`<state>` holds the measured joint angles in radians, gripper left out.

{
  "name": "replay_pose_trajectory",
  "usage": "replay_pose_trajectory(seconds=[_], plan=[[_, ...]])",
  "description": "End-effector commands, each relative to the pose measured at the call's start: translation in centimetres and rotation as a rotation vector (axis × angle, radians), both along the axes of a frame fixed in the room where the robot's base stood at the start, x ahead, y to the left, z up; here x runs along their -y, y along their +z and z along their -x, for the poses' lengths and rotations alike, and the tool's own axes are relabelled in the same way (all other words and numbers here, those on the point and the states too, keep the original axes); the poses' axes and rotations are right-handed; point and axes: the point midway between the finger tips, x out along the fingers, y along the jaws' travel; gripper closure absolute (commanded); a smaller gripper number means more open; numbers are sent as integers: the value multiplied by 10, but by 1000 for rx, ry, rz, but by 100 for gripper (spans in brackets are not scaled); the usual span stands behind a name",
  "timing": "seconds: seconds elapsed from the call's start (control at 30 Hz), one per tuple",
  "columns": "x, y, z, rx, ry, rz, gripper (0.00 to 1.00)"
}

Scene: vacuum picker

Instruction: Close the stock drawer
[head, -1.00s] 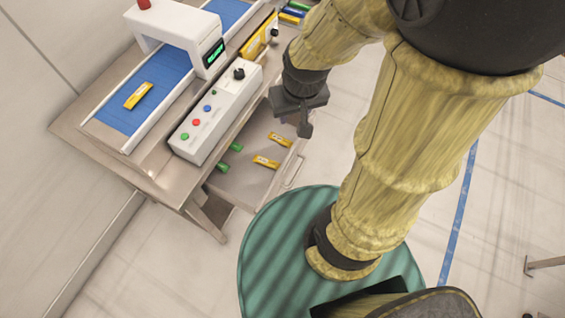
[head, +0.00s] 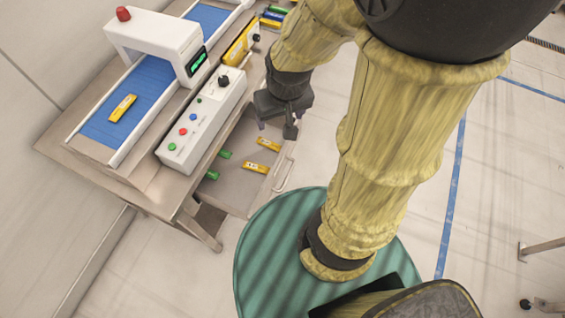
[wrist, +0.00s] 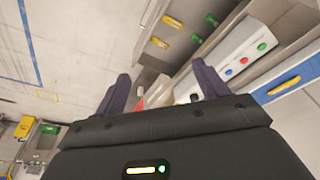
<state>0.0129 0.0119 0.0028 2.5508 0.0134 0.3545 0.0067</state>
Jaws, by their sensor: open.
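The stock drawer (head: 240,193) is pulled out below the table's right side in the head view. Yellow packets and green items lie in it. Its handle (head: 285,176) is on the drawer's outer right face. My gripper (head: 277,124) is above the drawer's far end, apart from the handle in the picture. In the wrist view my gripper (wrist: 160,92) has its two fingers spread with nothing between them. The drawer (wrist: 178,28) also shows there, beyond the fingers, with two yellow packets in it.
The table (head: 155,190) carries a blue conveyor (head: 140,88) with a yellow packet (head: 122,108), a white arch (head: 155,40) and a control box (head: 203,120) with coloured buttons. Blue tape (head: 452,190) marks the floor.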

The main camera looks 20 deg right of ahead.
Motion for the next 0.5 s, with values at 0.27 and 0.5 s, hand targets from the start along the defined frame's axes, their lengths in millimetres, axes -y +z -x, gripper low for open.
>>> replay_pose_trajectory(seconds=[0.27,0.5], plan=[[38,-64,-35,-119,-408,-139,82],[89,-139,-70,-242,-907,-354,100]])
